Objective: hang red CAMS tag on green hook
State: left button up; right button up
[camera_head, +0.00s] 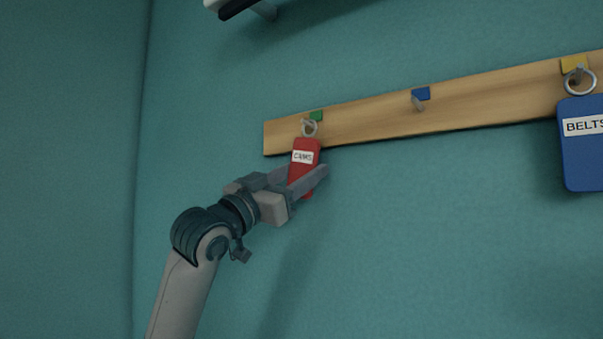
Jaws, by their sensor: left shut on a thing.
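The red CAMS tag (304,153) is upright at the left end of a wooden rail, its white label facing me. My left gripper (307,181) is shut on the lower part of the tag, which its fingers partly hide. The tag's metal ring (309,128) is at the hook under the green marker (316,115). The ring overlaps the hook in the picture; I cannot tell whether it is around the hook or just in front of it. My right gripper is not in view.
The wooden rail (370,125) runs along the teal wall. A bare hook (418,102) sits under a blue marker (422,93). A blue BELTS tag (582,160) hangs at the right below a yellow marker (573,64). The wall below the rail is clear.

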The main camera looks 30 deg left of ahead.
pick_arm(q)
jog(key=o, duration=0.9)
jog(key=shift+c, duration=0.2)
jog(key=shift+f, duration=0.1)
jog(key=shift+s+a+f+b, duration=0.1)
jog(key=shift+s+f+b, duration=0.25)
jog(key=shift+s+b, duration=0.15)
pick_arm(e)
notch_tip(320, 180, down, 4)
jog(key=b, duration=0.4)
pick_arm(q)
jog(key=b+v, duration=0.2)
jog(key=v, duration=1.4)
jog(key=shift+b, duration=0.4)
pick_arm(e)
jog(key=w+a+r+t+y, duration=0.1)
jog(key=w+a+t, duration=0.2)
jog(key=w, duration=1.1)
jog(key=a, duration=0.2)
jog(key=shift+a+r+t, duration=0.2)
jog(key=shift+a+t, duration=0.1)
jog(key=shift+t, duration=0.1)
pick_arm(q)
jog(key=shift+s+r, duration=0.1)
jog(key=shift+s, duration=0.05)
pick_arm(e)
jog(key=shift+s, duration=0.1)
